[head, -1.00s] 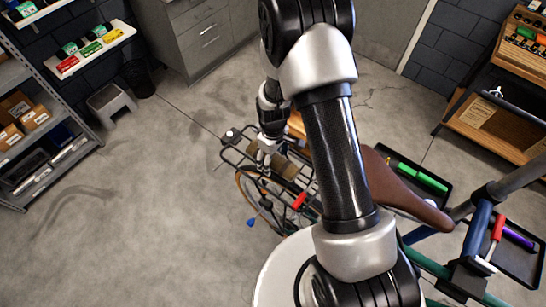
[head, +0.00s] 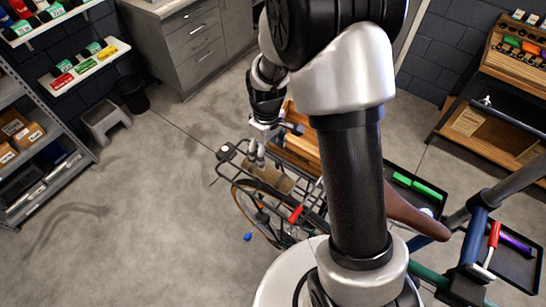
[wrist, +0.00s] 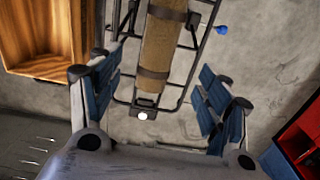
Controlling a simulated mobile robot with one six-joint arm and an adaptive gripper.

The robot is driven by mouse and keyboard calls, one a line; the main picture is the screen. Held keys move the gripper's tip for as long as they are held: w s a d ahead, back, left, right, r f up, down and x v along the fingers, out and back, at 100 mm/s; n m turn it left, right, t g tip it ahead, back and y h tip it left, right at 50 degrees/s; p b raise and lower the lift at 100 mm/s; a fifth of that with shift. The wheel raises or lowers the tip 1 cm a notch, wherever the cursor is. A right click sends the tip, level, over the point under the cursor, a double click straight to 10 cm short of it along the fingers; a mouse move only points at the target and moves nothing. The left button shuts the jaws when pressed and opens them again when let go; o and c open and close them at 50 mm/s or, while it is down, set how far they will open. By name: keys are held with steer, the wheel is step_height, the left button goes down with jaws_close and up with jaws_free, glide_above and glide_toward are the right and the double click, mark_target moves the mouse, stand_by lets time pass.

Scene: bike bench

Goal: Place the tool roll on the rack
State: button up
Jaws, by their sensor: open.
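The tan tool roll (head: 267,177) lies on the black wire rack (head: 226,152) over the bicycle's rear wheel. In the wrist view the tool roll (wrist: 162,45) has two dark straps and lies lengthwise along the rack (wrist: 187,48), between its side rails. My gripper (head: 257,158) is at the roll's far end in the head view. In the wrist view my gripper (wrist: 160,75) is open, with its blue-padded fingers on either side of the roll and apart from it. Whether the roll touches the rack all along its underside cannot be told.
A wooden box (head: 297,148) stands beside the rack; it also shows in the wrist view (wrist: 40,40). The brown saddle (head: 405,210) and black trays with green tools (head: 418,186) are to the right. A grey step stool (head: 106,118) stands left on open floor.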

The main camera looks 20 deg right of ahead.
steer(key=s+r+m+t, duration=0.2)
steer(key=s+r, duration=0.4)
steer(key=r, duration=0.5)
steer(key=s+r+m+t, duration=0.1)
steer(key=s+r+m, duration=0.2)
steer(key=s+r, duration=0.5)
steer(key=s+r+m+t, duration=0.1)
steer(key=s+r+m, duration=0.1)
steer(key=s+r, duration=0.3)
steer(key=shift+s+r+t, duration=0.15)
steer(key=shift+s+t, duration=0.15)
steer(key=shift+s, duration=0.9)
